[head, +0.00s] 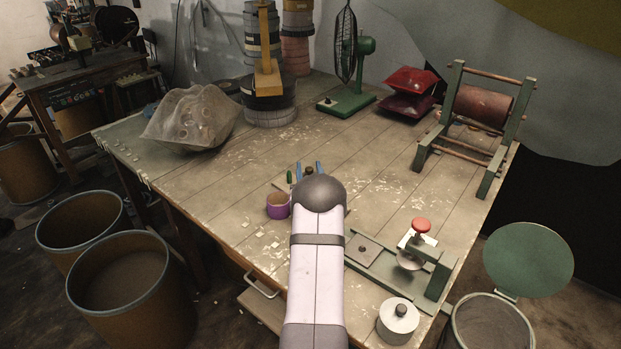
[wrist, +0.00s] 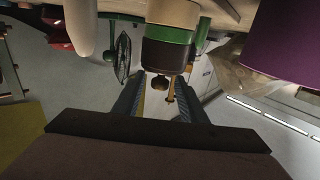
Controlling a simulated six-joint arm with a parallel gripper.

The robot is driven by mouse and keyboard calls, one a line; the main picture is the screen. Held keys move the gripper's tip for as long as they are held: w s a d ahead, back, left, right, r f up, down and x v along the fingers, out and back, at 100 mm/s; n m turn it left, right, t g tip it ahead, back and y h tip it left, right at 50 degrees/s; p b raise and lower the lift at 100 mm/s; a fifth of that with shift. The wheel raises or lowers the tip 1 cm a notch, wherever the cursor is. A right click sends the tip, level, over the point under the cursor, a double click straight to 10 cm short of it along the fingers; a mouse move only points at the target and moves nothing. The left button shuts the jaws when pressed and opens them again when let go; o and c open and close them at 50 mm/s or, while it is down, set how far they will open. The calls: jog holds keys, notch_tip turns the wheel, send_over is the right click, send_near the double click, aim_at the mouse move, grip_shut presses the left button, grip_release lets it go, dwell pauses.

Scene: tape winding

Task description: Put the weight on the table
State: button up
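The weight (head: 399,320), a pale metal cylinder with a dark knob on top, stands upright at the front right edge of the table (head: 230,225), beside the green winding jig. What its base rests on is hard to make out. My gripper (head: 309,170) is beyond my arm's rounded end, near the middle of the table, well left of and farther back than the weight. In the wrist view, my gripper (wrist: 159,88) has its two fingers apart with no held object visible. The weight cannot be made out in the wrist view.
The jig (head: 390,262) has a red knob (head: 421,225). A purple roll (head: 278,205) lies left of my arm. A plastic bag (head: 192,117), tape stack (head: 268,95), green fan (head: 347,95), red packets (head: 408,95) and roller stand (head: 475,120) line the back. Centre-right is mostly clear.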

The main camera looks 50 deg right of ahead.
jog(key=shift+s+a+f, duration=0.1)
jog(key=shift+s+a, duration=0.05)
jog(key=shift+s, duration=0.05)
jog(key=b+v, duration=0.3)
jog(key=v, duration=0.8)
jog(key=shift+a, duration=0.25)
jog(key=shift+s, duration=0.1)
